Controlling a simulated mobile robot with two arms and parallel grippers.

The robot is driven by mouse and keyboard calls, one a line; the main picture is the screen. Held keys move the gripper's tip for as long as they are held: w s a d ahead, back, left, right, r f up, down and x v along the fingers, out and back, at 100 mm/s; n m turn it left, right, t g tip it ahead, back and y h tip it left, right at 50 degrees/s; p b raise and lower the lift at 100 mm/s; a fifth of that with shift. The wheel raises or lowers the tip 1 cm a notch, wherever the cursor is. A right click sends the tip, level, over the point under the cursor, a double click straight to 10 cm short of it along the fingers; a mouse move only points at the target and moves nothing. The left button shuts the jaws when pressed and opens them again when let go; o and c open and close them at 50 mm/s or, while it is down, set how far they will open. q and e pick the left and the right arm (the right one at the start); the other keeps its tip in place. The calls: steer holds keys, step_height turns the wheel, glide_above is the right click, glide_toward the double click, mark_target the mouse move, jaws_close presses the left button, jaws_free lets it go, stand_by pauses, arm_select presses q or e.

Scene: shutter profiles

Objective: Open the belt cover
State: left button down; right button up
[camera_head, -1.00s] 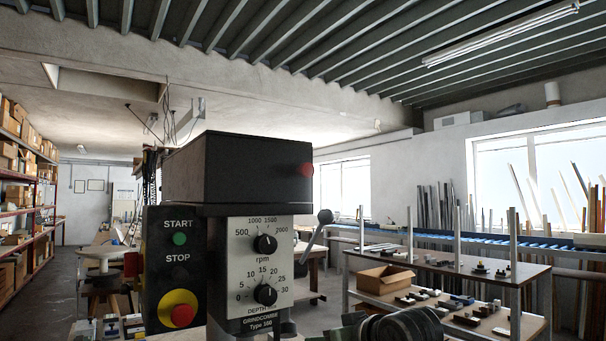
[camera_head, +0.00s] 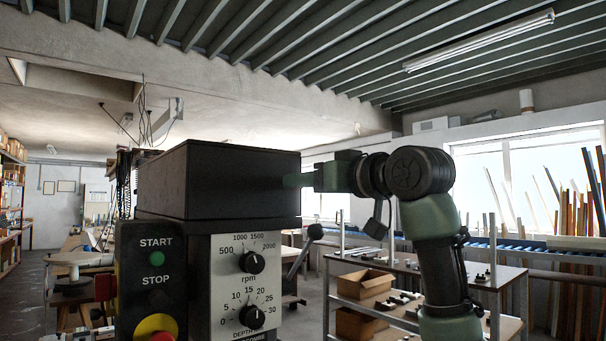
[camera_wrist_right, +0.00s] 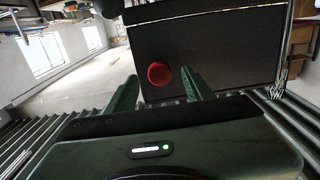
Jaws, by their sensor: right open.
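The belt cover (camera_head: 220,185) is a black box on top of the drill press head, and it looks shut. In the right wrist view its dark side face (camera_wrist_right: 215,55) fills the upper middle. A round red knob (camera_wrist_right: 159,73) stands out from that face. My right gripper (camera_head: 303,180) is at the right side of the cover in the head view, hiding the knob there. In the wrist view my right gripper (camera_wrist_right: 160,85) is open, with green fingers apart and the knob between their tips. I cannot tell whether they touch it. My left gripper is not in view.
Below the cover is the drill panel (camera_head: 246,285) with rpm and depth dials. A control box (camera_head: 150,275) with start, stop and emergency buttons is at left. A lever (camera_head: 306,245) sticks out at right. A table (camera_head: 430,270) with a cardboard box (camera_head: 362,283) stands behind my arm.

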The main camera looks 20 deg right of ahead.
steer(key=shift+x, duration=1)
jaws_close()
stand_by(0.7)
